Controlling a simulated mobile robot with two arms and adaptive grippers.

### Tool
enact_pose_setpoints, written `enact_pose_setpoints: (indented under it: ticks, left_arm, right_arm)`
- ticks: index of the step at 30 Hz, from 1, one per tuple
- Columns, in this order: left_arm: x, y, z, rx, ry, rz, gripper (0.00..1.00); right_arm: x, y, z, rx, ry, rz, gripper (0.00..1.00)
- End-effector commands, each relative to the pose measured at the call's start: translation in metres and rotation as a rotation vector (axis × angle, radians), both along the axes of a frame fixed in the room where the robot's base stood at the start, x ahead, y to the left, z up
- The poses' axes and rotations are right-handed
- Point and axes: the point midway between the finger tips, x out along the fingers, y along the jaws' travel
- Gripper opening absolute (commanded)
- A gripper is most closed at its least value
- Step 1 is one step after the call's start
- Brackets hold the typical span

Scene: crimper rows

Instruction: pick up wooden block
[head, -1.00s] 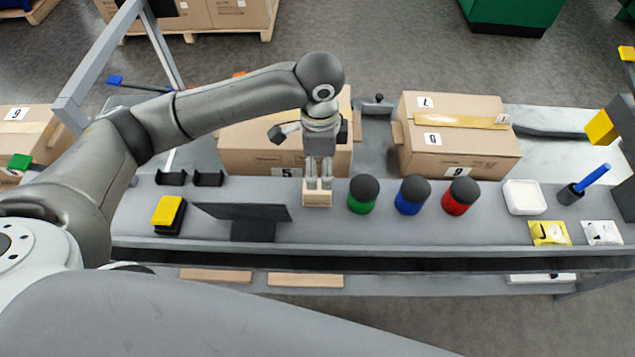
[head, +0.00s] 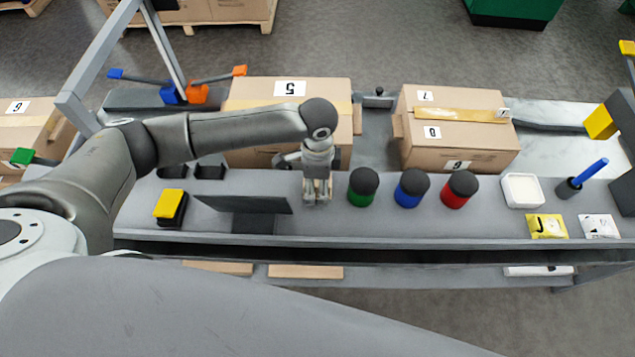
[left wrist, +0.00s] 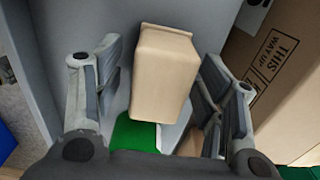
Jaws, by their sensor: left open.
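The wooden block (left wrist: 163,75) is a pale tan block in the left wrist view. It lies between the two spread fingers of my left gripper (left wrist: 160,90), with a gap visible on each side. In the head view my left gripper (head: 317,199) points down at the grey shelf, left of the green jar. There its fingers largely hide the block. My left gripper is open and holds nothing. My right gripper is not in view.
Green (head: 363,187), blue (head: 412,192) and red (head: 459,189) jars with dark lids stand right of the gripper. A dark angled plate (head: 243,204) stands to its left. Cardboard boxes (head: 287,145) (head: 455,150) sit behind. A white dish (head: 522,190) is further right.

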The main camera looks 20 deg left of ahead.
Motion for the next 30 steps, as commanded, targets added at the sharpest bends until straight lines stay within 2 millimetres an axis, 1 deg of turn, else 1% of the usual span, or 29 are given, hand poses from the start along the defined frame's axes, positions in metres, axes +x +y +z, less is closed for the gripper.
enact_pose_setpoints:
  ticks: [4, 5, 15, 17, 25, 30]
  left_arm:
    - [0.000, 0.000, 0.000, -0.001, 0.000, 0.000, 0.64]
    - [0.000, 0.000, 0.000, -0.001, 0.000, 0.000, 0.63]
    - [0.000, 0.000, 0.001, -0.001, -0.001, 0.000, 0.19]
    - [0.000, 0.000, 0.001, -0.001, -0.001, 0.000, 0.12]
    - [0.001, -0.001, 0.002, -0.002, -0.002, 0.000, 0.12]
    - [0.002, -0.001, 0.012, -0.003, -0.004, 0.000, 0.12]
  right_arm:
    - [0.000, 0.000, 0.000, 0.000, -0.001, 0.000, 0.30]
    - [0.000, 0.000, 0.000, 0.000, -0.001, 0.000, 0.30]
    - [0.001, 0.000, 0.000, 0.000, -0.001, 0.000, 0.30]
    - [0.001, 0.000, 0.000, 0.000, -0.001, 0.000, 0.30]
    - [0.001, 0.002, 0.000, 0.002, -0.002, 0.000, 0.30]
    - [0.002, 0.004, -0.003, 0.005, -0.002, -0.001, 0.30]
